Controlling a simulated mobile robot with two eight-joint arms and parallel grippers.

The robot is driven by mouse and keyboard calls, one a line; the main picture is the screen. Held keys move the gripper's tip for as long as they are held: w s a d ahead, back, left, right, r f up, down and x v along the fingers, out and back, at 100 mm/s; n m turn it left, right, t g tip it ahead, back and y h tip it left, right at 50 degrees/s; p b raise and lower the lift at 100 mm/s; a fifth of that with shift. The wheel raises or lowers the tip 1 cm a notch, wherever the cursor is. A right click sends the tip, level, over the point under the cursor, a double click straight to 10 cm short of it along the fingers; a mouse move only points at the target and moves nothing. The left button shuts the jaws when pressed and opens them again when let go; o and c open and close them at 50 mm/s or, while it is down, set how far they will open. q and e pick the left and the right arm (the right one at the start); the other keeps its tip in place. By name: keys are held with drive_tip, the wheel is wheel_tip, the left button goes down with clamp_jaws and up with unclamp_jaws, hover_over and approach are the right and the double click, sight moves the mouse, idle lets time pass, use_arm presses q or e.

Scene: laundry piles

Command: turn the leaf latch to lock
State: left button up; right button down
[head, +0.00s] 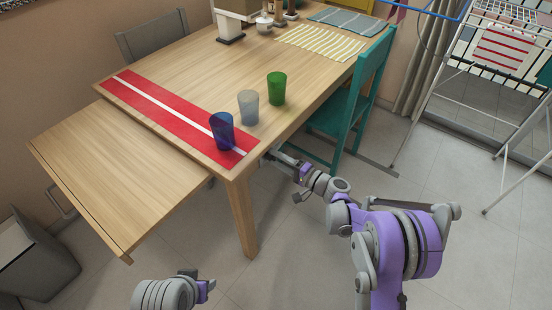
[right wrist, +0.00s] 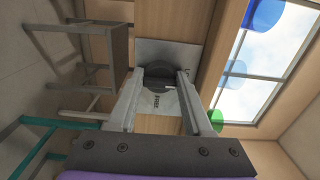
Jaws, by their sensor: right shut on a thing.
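The pull-out table leaf (head: 125,165) extends at the left end of the wooden table (head: 190,70) in the head view. In the right wrist view the latch is a dark round knob (right wrist: 158,77) on a pale square plate (right wrist: 181,55) with small markings. My right gripper (right wrist: 163,82) has a finger on either side of the knob and is shut on it. In the head view my right gripper (head: 273,156) reaches in at the table's near edge, and the latch is hidden there. My left gripper (head: 205,287) is low at the bottom, its jaws unclear.
Blue (head: 222,131), clear (head: 248,107) and green (head: 276,88) cups stand near the table's near edge, the blue one on a red runner (head: 170,112). A teal chair (head: 360,98) stands right of my right gripper. A drying rack (head: 490,100) is farther right.

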drive_tip(key=shift+c, duration=1.6)
unclamp_jaws()
drive_tip(key=p+v, duration=0.1)
drive_tip(key=v, duration=1)
